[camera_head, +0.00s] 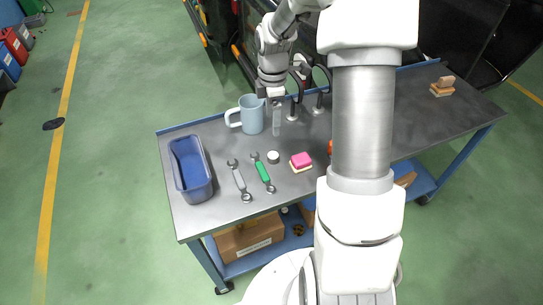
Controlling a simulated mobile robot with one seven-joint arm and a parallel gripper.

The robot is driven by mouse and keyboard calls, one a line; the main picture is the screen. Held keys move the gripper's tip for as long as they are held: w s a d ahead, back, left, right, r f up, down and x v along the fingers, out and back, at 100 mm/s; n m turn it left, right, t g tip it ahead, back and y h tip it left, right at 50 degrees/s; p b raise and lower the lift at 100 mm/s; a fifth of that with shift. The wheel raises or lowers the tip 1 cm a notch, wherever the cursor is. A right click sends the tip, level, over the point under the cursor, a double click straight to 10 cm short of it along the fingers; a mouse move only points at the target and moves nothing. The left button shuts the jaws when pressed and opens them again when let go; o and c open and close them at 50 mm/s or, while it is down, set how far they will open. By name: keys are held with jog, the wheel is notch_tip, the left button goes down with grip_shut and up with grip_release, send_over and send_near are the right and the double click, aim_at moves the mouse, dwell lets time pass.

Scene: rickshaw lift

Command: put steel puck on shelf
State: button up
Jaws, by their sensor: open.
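A small round puck (273,157), pale on top with a dark side, lies on the grey worktop between the green-handled wrench and a pink sponge. I take it to be the steel puck. My gripper (284,120) is open over the far part of the worktop, just right of the light-blue mug and beyond the puck. Its fingers point down, apart from the puck, and nothing shows between them. A blue lower shelf (275,259) shows under the worktop. My own arm hides part of the worktop and of the shelf.
Brown blocks (442,88) lie far right. Cardboard boxes (248,237) occupy the lower shelf.

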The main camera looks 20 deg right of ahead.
aim_at(273, 155)
notch_tip(273, 155, down, 15)
jog(key=shift+d+f+b, duration=0.15)
jog(key=shift+f+b, duration=0.05)
jog(key=shift+b, duration=0.35)
grip_shut()
dwell(0.3)
